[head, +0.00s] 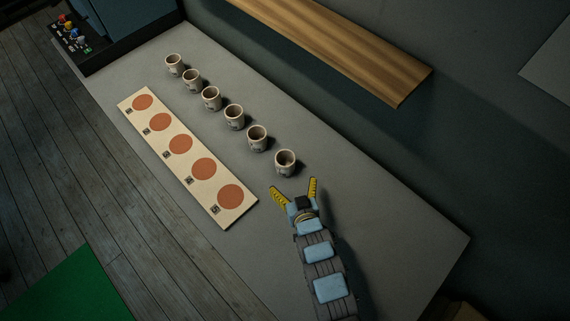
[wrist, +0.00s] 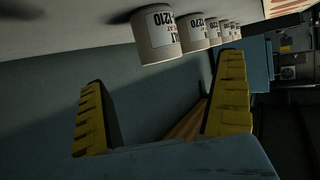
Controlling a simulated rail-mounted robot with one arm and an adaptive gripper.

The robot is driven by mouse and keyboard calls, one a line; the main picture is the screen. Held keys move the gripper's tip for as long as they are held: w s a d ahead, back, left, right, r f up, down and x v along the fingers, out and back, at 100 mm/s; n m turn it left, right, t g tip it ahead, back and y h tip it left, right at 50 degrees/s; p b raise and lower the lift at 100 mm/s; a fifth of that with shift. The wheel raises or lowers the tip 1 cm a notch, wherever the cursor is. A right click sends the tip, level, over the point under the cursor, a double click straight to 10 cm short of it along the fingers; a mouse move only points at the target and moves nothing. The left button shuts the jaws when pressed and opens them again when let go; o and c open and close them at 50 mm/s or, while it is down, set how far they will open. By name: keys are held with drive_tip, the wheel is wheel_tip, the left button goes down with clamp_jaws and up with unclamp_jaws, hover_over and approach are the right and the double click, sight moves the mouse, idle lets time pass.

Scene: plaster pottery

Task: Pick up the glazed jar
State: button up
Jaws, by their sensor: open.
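Several small cream jars with dark insides stand upright in a diagonal row on the grey table (head: 380,235). The nearest jar (head: 285,164) is at the row's lower right end; the farthest jar (head: 174,65) is at the upper left. They look alike, and I cannot tell which one is glazed. In the wrist view the nearest jar (wrist: 157,38) shows a white label reading "1210", with other jars (wrist: 193,32) behind it. My gripper (head: 293,184) is open and empty, just short of the nearest jar. Its yellow fingers (wrist: 165,72) are spread apart in the wrist view, not around the jar.
A pale board (head: 223,218) with several brown discs lies left of the row. A wooden shelf (head: 340,50) runs along the wall at the back right. A dark-framed blue box (head: 125,25) with coloured knobs is at the upper left. The table's lower right is clear.

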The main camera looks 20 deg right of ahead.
sight(287, 169)
drive_tip(key=x, duration=0.6)
drive_tip(key=shift+w, duration=0.2)
drive_tip(key=shift+w+d+f, duration=0.2)
drive_tip(key=shift+w, duration=0.45)
drive_tip(key=shift+x, duration=2.05)
drive_tip(key=shift+d, duration=0.15)
drive_tip(key=shift+s, duration=0.1)
drive_tip(key=shift+c, duration=0.3)
drive_tip(key=c, duration=1.3)
